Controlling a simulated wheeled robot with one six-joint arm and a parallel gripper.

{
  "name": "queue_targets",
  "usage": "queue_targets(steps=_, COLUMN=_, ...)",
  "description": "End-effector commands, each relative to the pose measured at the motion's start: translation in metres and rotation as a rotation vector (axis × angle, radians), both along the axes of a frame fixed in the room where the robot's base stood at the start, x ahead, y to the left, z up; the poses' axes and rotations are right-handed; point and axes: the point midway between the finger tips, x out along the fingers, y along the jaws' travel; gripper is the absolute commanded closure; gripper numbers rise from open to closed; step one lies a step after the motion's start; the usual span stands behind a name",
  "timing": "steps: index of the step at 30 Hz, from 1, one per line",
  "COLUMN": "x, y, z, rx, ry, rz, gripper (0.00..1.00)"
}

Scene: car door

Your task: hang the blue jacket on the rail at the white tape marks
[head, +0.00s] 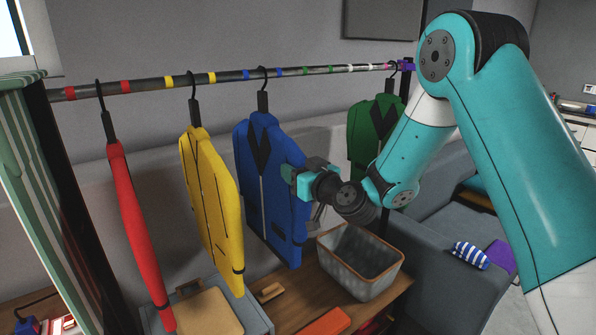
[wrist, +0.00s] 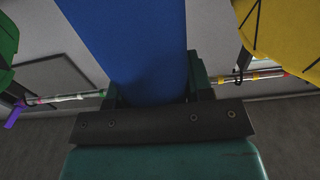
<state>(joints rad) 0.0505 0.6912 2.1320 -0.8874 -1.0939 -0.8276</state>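The blue jacket (head: 270,185) hangs upright from a dark hanger, its hook over the rail (head: 220,78) between the two blue tape marks. The white tape marks (head: 360,68) are farther right on the rail, beyond the green ones, with no garment between them. My gripper (head: 296,181) is at the jacket's right side edge, about mid-height. In the wrist view, the blue jacket (wrist: 140,50) fills the space between my two green fingers (wrist: 153,92), which sit close against both its faces. My gripper looks shut on it; the contact itself is partly hidden.
A yellow jacket (head: 212,200) and a red one (head: 138,225) hang left of it. A green jacket (head: 375,135) hangs at the right, partly behind my arm. A grey basket (head: 360,262) stands on the wooden bench below. The rail's stretch between blue and green jackets is clear.

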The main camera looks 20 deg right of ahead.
Motion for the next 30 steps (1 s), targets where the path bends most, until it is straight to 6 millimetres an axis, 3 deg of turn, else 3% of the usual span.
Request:
queue_targets(steps=1, x=0.000, y=0.000, z=0.000, rx=0.000, ry=0.000, rz=0.000, gripper=0.41)
queue_targets(steps=3, x=0.000, y=0.000, z=0.000, rx=0.000, ry=0.001, rz=0.000, gripper=0.32)
queue_targets(steps=11, x=-0.001, y=0.000, z=-0.003, rx=-0.002, ry=0.005, rz=0.001, gripper=0.32)
queue_targets(steps=16, x=-0.012, y=-0.005, z=-0.006, rx=-0.001, ry=0.004, rz=-0.001, gripper=0.32)
queue_targets(steps=30, x=-0.105, y=-0.036, z=-0.008, rx=-0.001, ry=-0.003, rz=-0.005, gripper=0.32)
